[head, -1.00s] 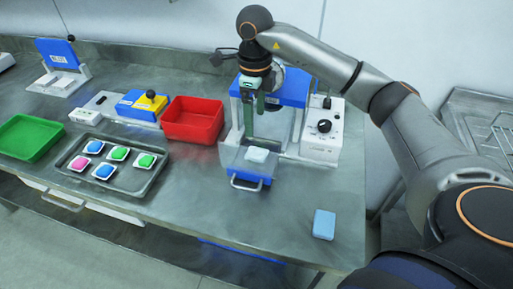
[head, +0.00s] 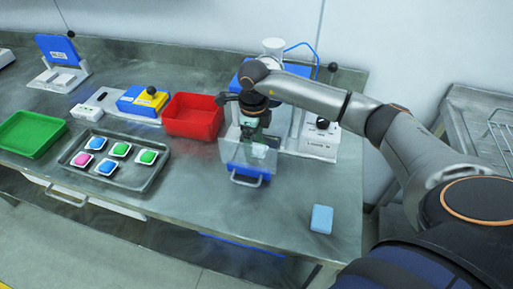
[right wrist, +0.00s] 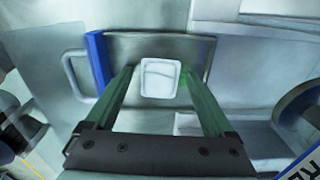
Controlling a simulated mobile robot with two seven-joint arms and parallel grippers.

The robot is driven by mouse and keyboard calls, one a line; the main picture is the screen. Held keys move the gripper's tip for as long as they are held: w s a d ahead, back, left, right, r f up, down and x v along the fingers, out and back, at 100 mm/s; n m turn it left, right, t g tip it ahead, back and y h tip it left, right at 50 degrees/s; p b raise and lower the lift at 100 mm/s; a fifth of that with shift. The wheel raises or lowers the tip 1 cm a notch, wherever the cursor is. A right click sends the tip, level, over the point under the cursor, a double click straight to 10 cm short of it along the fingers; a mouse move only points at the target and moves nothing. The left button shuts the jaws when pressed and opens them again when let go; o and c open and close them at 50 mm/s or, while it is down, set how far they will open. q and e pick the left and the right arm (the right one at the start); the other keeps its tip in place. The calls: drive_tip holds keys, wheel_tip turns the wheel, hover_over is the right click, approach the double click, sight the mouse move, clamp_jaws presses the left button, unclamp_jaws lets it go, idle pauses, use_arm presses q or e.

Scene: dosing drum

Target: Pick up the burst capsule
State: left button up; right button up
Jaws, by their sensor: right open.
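A pale, whitish square capsule (right wrist: 160,79) lies on the pulled-out, blue-fronted drawer (right wrist: 98,60) of the press-like machine. It also shows in the head view (head: 258,150), partly behind my gripper; I cannot make out a tear in it. My right gripper (head: 250,134) is above the drawer, pointing down. In the right wrist view its two green fingers (right wrist: 158,88) are open, one on each side of the capsule, with gaps between them and it. I cannot tell how far the fingertips are above the drawer floor. My left gripper is not in view.
A red bin (head: 193,116) stands just left of the machine. A dark tray (head: 133,176) holds several coloured capsules, and a green tray (head: 30,134) is at far left. A blue block (head: 321,219) lies near the front right edge. The bench between is clear.

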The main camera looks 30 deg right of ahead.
drive_tip(key=shift+c, duration=0.2)
clamp_jaws()
idle(0.4)
drive_tip(key=shift+r, duration=0.1)
